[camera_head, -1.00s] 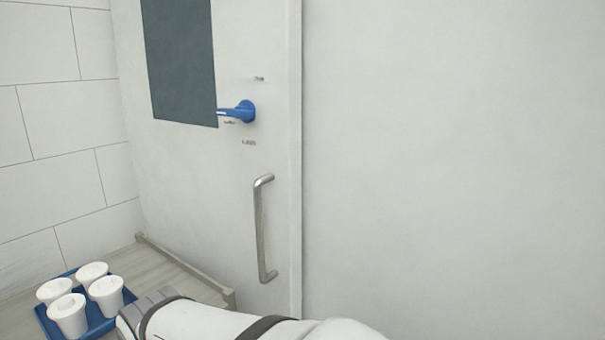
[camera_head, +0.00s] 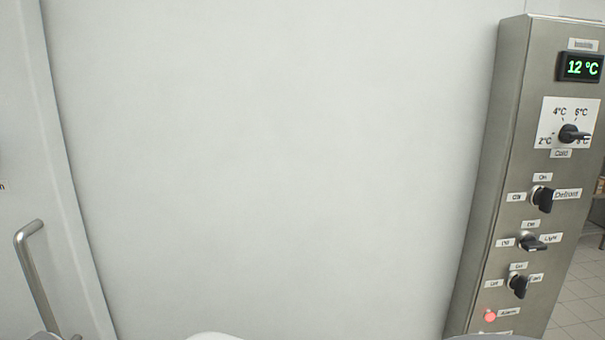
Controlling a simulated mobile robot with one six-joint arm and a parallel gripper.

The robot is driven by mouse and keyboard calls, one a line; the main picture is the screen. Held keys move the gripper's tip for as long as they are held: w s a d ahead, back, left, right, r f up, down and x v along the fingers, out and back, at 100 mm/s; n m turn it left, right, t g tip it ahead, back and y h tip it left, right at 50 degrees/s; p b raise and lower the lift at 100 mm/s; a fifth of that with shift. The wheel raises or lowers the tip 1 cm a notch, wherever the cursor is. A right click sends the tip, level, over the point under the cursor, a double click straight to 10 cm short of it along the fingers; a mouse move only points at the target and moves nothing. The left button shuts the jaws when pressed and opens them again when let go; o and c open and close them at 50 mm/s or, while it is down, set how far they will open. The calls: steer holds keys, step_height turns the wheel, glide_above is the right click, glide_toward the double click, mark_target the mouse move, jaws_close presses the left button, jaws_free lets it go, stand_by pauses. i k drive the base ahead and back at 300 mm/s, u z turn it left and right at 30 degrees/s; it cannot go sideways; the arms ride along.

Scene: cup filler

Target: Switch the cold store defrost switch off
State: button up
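The defrost switch (camera_head: 543,198) is a black rotary knob on a steel control panel (camera_head: 508,115) at the right of the view. A label above it seems to read "ON", one at its left seems to read "Off", and "Defrost" stands at its right. The knob's handle looks roughly upright, slightly tilted; its exact setting is hard to tell. My gripper is not in view; only a small white part of my own body shows at the bottom edge.
Above the switch are a 12 °C display (camera_head: 581,67) and a cold dial (camera_head: 573,133). Below it are the light knob (camera_head: 533,243), the fan knob (camera_head: 519,285) and a red alarm lamp (camera_head: 490,316). A door handle (camera_head: 33,275) is at the left. Blank wall fills the middle.

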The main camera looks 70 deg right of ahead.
mark_target(544, 198)
steer(key=z, duration=1.35)
steer(key=k, duration=0.1)
steer(key=z, duration=2.5)
